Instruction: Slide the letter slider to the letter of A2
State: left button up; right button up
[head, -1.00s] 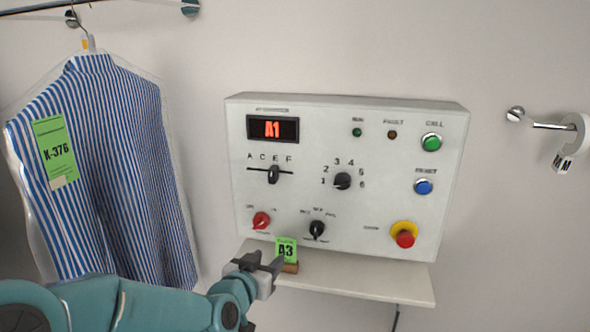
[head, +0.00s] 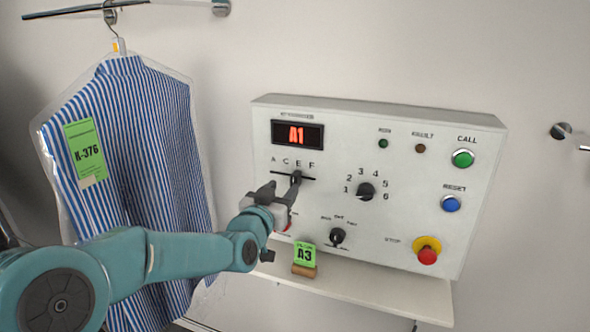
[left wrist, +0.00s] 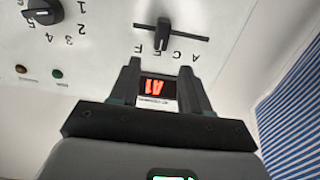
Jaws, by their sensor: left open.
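The letter slider is a black knob (head: 296,178) on a slot below the letters A, C, E and F on the control panel. It sits close to E; in the left wrist view the knob (left wrist: 161,33) also shows, upside down. The red display (head: 297,134) reads A1. My left gripper (head: 281,188) is open and empty, in front of the panel at the slider. In the left wrist view its fingers (left wrist: 157,72) are apart, and the knob lies beyond their tips, between them sideways. My right gripper is not in view.
A numbered rotary knob (head: 366,191) is right of the slider. A green A3 card (head: 304,256) stands on the shelf (head: 375,291) below. A red stop button (head: 427,256) is at lower right. A bagged striped shirt (head: 135,150) hangs at left.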

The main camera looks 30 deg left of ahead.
aim_at(293, 177)
pick_arm(q)
jog(key=p+x, duration=0.2)
jog(key=x, duration=0.4)
jog(key=shift+w+r, duration=0.15)
jog(key=shift+w, duration=0.5)
jog(key=shift+w+a+f, duration=0.2)
jog(key=shift+w+f, duration=0.1)
jog(key=shift+w, duration=0.15)
jog(key=shift+s+r, duration=0.15)
jog(key=shift+s+d, duration=0.1)
grip_shut()
